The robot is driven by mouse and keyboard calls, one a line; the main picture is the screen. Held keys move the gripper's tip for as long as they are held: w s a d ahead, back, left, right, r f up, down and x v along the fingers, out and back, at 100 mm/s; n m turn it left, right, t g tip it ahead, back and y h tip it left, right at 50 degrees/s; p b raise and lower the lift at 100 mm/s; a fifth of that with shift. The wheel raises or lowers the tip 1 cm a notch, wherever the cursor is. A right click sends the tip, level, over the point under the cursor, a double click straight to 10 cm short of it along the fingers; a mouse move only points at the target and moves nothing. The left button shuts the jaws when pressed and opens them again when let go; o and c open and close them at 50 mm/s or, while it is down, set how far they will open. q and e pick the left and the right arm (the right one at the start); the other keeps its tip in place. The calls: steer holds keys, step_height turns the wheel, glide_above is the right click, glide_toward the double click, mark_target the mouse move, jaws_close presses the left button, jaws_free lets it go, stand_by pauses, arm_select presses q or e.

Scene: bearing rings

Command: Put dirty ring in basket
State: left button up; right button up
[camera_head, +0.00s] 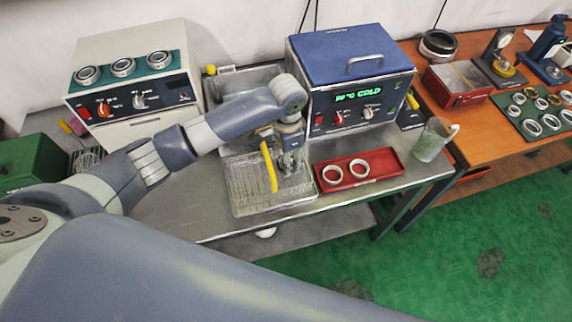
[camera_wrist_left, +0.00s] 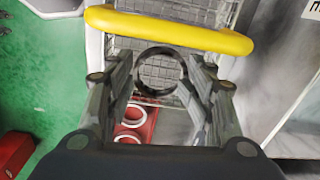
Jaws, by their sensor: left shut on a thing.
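My left gripper (camera_head: 291,163) is over the right part of the wire basket (camera_head: 240,197), beside its yellow handle (camera_head: 269,167). In the left wrist view the gripper (camera_wrist_left: 161,78) is shut on a dark ring (camera_wrist_left: 160,50), seen face-on between the fingertips. Basket mesh shows through and behind the ring, and the yellow handle (camera_wrist_left: 168,31) crosses just beyond it. I cannot tell whether the ring touches the basket. In the head view the ring is not clear behind the gripper. My right gripper is out of view.
A red tray (camera_head: 342,187) with two pale rings lies right of the basket. A blue-lidded heated bath (camera_head: 350,75) stands behind, and a glass beaker (camera_head: 432,140) is at the right. A white machine (camera_head: 133,70) with several rings on top stands at left.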

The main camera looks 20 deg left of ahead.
arm_select(q)
step_height(320, 180, down, 4)
steer(key=shift+f, duration=0.4)
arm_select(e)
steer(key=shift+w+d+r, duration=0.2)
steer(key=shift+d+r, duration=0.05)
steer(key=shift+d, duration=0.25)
arm_select(q)
steer(key=shift+f, duration=0.15)
steer(key=o, duration=1.1)
step_height(320, 180, up, 12)
steer(key=shift+s+r+b, duration=0.1)
steer(key=shift+r+b, duration=0.1)
steer(key=shift+b, duration=0.3)
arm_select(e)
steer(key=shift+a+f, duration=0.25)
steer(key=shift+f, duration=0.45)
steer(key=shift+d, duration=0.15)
